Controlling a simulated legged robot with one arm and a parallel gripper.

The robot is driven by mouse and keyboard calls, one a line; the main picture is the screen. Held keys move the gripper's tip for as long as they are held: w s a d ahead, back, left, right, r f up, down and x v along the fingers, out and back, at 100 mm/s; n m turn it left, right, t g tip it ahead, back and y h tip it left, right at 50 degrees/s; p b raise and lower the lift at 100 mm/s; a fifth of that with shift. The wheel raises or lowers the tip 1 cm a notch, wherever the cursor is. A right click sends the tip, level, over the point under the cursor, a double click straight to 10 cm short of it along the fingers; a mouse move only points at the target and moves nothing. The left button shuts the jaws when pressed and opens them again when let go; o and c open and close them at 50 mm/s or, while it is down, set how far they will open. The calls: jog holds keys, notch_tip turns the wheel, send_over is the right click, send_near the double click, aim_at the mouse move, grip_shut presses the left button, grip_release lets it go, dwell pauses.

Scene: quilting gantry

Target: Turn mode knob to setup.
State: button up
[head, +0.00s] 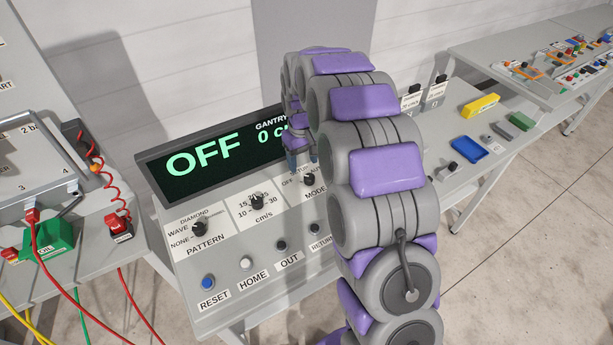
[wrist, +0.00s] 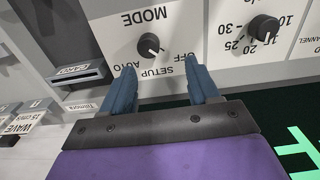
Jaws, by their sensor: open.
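The mode knob (head: 310,179) is a small black knob on the grey control panel, partly beside my arm in the head view. In the wrist view the mode knob (wrist: 149,46) appears upside down, with OFF, SETUP and AUTO printed around it. Its white mark points toward the lower right there, on the OFF side. The display (head: 205,152) reads OFF in green. My gripper (head: 300,160) is above the knob's labels, fingers apart. In the wrist view my gripper (wrist: 160,72) is open and empty, its fingertips short of the knob, which lies beyond the gap between them.
The speed knob (head: 257,201) and pattern knob (head: 199,227) stand left of the mode knob. Several buttons, including blue RESET (head: 207,282), line the panel's front. A red-cabled station (head: 40,240) is at left. A blue tray (head: 468,149) lies on the table at right.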

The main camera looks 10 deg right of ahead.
aim_at(309, 176)
notch_tip(309, 176, down, 4)
jog(key=shift+a+r, duration=0.15)
jog(key=d+f, duration=0.1)
jog(key=d, duration=0.1)
jog(key=d+f+b, duration=0.1)
jog(key=d+f, duration=0.1)
jog(key=shift+a+f, duration=0.15)
jog(key=shift+a, duration=1.4)
jog(key=shift+c, duration=0.9)
jog(key=shift+d, duration=1.05)
jog(key=c, duration=0.5)
jog(key=shift+a, duration=0.5)
jog(key=c, duration=0.3)
jog(key=shift+d, duration=0.1)
jog(key=shift+c, duration=0.2)
